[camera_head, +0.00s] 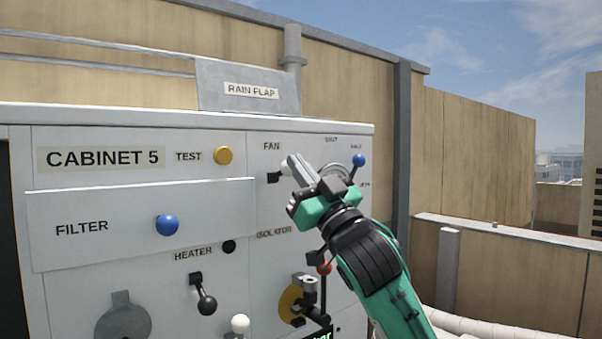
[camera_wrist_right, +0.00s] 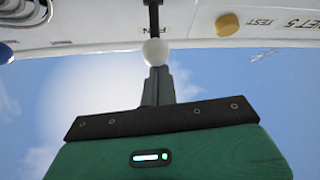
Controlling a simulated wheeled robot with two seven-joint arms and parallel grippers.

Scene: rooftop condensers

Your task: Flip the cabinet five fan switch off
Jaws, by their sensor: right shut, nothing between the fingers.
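The fan switch (camera_head: 273,178) is on the Cabinet 5 panel under the FAN label, a dark lever with a white ball knob. In the head view my right gripper (camera_head: 293,162) is in front of it and partly hides the knob. In the right wrist view the white knob (camera_wrist_right: 155,52) sits right at the tips of my right gripper (camera_wrist_right: 157,73), with the dark lever behind it. The fingers are shut and hold nothing. Whether they touch the knob I cannot tell. My left gripper is not in view.
A yellow TEST button (camera_head: 223,155), a blue FILTER knob (camera_head: 167,225) and a black HEATER lever (camera_head: 206,302) are to the left. A blue-knobbed lever (camera_head: 358,161) is close on the right. The yellow isolator (camera_head: 291,304) is below. Open sky shows beyond the wall.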

